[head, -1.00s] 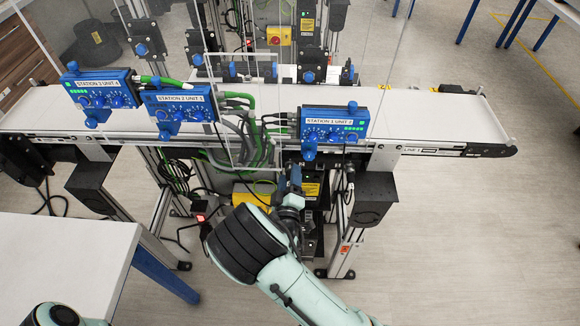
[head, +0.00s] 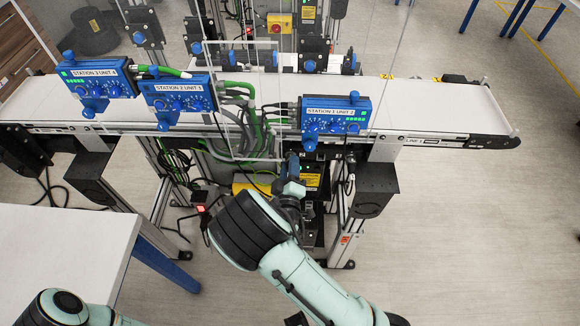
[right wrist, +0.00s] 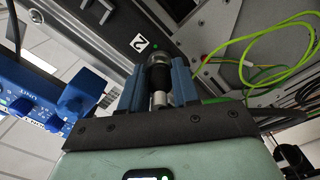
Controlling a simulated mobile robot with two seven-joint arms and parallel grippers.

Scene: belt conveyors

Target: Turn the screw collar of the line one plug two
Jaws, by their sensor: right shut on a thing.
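In the right wrist view, a dark round plug with a ribbed black screw collar (right wrist: 158,76) sits between the two blue fingers of my right gripper (right wrist: 158,88). The fingers are shut on the collar from both sides. A metal shaft shows below the collar. A white label with a 2 (right wrist: 138,42) is on the dark rail beside the plug. In the head view my right gripper (head: 292,168) is under the conveyor's front edge, below the blue Station 1 Unit 2 box (head: 335,116). The plug is hidden there. My left gripper is out of view.
The white conveyor belt (head: 430,97) crosses above my right gripper. Green cables (head: 240,92) hang to its left, and yellow-green wires (right wrist: 250,45) run to the right in the wrist view. A white table (head: 60,250) stands at lower left. The floor at right is clear.

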